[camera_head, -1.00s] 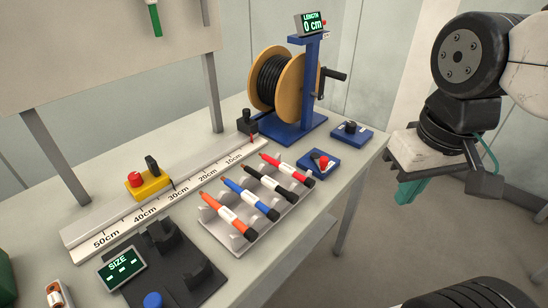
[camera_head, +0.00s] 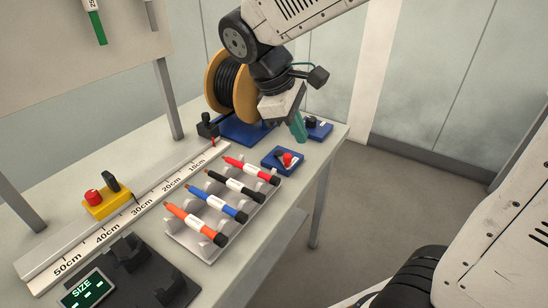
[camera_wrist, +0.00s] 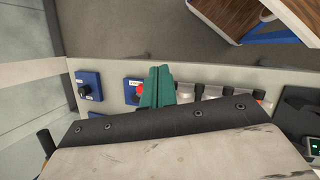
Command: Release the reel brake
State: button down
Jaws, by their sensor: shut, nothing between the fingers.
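A blue box with a red knob and a black part (camera_head: 287,159) sits near the table's right edge; its red knob shows in the wrist view (camera_wrist: 141,89). A second blue box with a black knob (camera_head: 318,127) is farther back, and also at the left in the wrist view (camera_wrist: 87,87). Their labels are too small to read. The cable reel (camera_head: 222,85) stands behind, partly hidden by my arm. My gripper (camera_head: 301,135) has its green fingers shut and empty, pointing down between the two boxes. In the wrist view the fingers (camera_wrist: 158,74) appear beside the red knob.
A rack of several coloured pens (camera_head: 180,240) lies left of the nearer box. A ruler rail (camera_head: 130,215) with a yellow block (camera_head: 105,205) runs along the table. A dark SIZE fixture (camera_head: 150,275) is at the front. Open floor lies right of the table.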

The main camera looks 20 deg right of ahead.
jog(key=w+a+f+n+t+h, duration=0.1)
jog(key=w+a+f+n+h, duration=0.3)
jog(key=w+a+f+n, duration=0.4)
jog(key=w+a+f, duration=0.1)
jog(key=w+a, duration=0.2)
jog(key=w, duration=0.1)
jog(key=shift+w+a+f+n, duration=0.25)
jog(key=shift+w+f+n, duration=0.05)
jog(key=shift+w+f, duration=0.1)
send_near(285, 164)
jog(key=f, duration=0.2)
jog(key=a+f, duration=0.1)
jog(key=f, duration=0.1)
jog(key=shift+w, duration=0.25)
jog(key=d, duration=0.3)
jog(key=shift+d+f, duration=0.2)
jog(key=shift+d, duration=0.05)
jog(key=shift+w+d, duration=0.1)
jog(key=shift+d, duration=0.4)
